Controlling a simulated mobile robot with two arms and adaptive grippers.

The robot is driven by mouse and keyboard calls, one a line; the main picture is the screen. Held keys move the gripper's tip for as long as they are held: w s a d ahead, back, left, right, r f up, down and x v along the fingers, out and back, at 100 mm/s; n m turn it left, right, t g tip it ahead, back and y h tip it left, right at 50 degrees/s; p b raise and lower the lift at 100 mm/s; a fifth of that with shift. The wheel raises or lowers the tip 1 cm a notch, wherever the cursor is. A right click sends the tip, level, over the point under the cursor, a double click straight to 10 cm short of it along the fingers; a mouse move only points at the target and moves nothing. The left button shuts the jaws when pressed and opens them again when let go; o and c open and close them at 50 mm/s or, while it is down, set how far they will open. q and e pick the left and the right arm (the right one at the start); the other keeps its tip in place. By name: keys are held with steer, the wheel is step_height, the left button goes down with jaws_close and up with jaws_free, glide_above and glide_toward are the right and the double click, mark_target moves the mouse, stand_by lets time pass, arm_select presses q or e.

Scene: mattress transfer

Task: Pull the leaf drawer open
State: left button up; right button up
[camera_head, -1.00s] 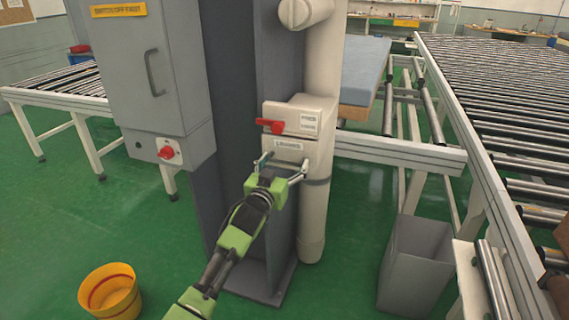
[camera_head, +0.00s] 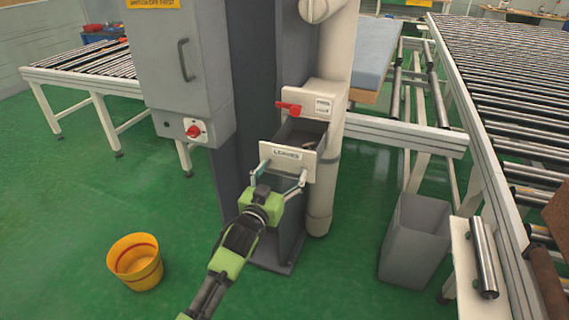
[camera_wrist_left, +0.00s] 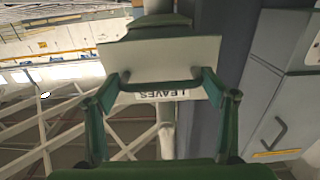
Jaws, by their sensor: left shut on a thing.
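The leaf drawer (camera_head: 286,158) is a pale box front with a "LEAVES" label, low on the light housing beside the grey column. It stands pulled out, and its dark inside shows behind the front, with small bits in it that I cannot make out. My left gripper (camera_head: 283,177) has its fingers at the two sides of the drawer front's lower part and is shut on the drawer. In the left wrist view the drawer front (camera_wrist_left: 160,60) and its upside-down label lie between the fingers (camera_wrist_left: 161,88). My right gripper is not in view.
A red lever (camera_head: 288,107) sits on the housing just above the drawer. A grey cabinet (camera_head: 185,65) is at the left. A yellow bucket (camera_head: 135,262) and a grey bin (camera_head: 414,240) stand on the green floor. Roller conveyors (camera_head: 500,110) flank the right side.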

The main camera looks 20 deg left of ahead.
arm_select(q)
steer(key=shift+s, duration=0.65)
steer(key=o, duration=1.3)
steer(key=s, duration=1.2)
steer(key=shift+a, duration=0.15)
